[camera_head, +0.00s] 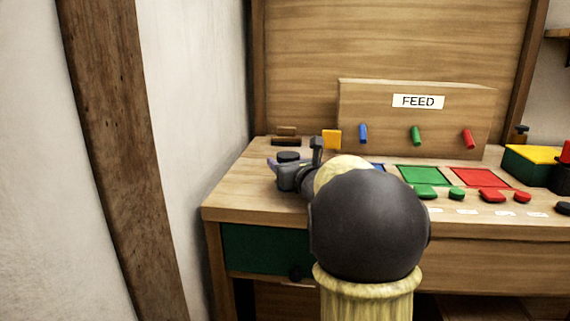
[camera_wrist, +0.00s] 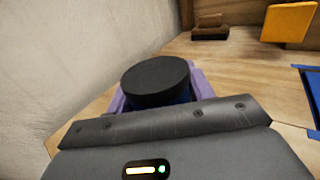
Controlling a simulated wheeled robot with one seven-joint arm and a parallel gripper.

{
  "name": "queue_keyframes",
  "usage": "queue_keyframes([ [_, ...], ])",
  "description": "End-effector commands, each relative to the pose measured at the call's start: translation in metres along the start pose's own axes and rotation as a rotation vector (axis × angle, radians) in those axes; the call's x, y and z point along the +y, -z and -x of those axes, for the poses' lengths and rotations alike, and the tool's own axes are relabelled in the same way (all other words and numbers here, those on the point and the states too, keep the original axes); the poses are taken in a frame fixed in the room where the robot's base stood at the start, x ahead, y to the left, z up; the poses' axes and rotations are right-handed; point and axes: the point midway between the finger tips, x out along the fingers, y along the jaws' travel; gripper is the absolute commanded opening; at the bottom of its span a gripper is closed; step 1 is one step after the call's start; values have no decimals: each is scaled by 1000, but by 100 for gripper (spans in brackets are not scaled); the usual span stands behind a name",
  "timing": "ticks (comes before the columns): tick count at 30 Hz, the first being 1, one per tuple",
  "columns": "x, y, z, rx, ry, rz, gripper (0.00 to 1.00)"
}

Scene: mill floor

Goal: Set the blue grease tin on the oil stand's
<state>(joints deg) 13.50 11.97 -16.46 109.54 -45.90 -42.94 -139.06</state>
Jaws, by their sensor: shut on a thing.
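The blue grease tin (camera_wrist: 157,82) sits ahead of my gripper in the wrist view, with a broad black round top and a sliver of blue side below it. In the head view its black top (camera_head: 288,156) shows near the bench's left end. My gripper (camera_head: 287,172) is shut on the tin; my own wrist hides much of the grip. Purple pieces (camera_wrist: 200,82) flank the tin on both sides; I cannot tell whether they are a stand or part of my fingers. The tin's underside is hidden, so I cannot tell whether it touches anything.
The wooden bench (camera_head: 240,205) meets a white wall on the left. A small brown block (camera_head: 287,135) and an orange-yellow plate (camera_head: 332,139) stand behind the tin. The FEED panel (camera_head: 415,125), green and red mats (camera_head: 424,175) and several coloured pieces lie to the right.

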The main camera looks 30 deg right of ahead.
Motion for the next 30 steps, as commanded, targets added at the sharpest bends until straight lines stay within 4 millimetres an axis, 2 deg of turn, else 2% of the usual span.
queue_keyframes([
  [1, 0, 1, 0, 0, 0, 0, 56],
  [4, 0, 0, 0, 0, 0, 0, 74],
  [14, 0, -1, 0, 0, 0, 0, 74],
  [17, 0, -2, 6, -1, 0, 0, 74],
  [23, 0, -2, 37, -1, 2, -1, 74],
  [30, -1, -2, 85, -1, 3, 0, 74],
])
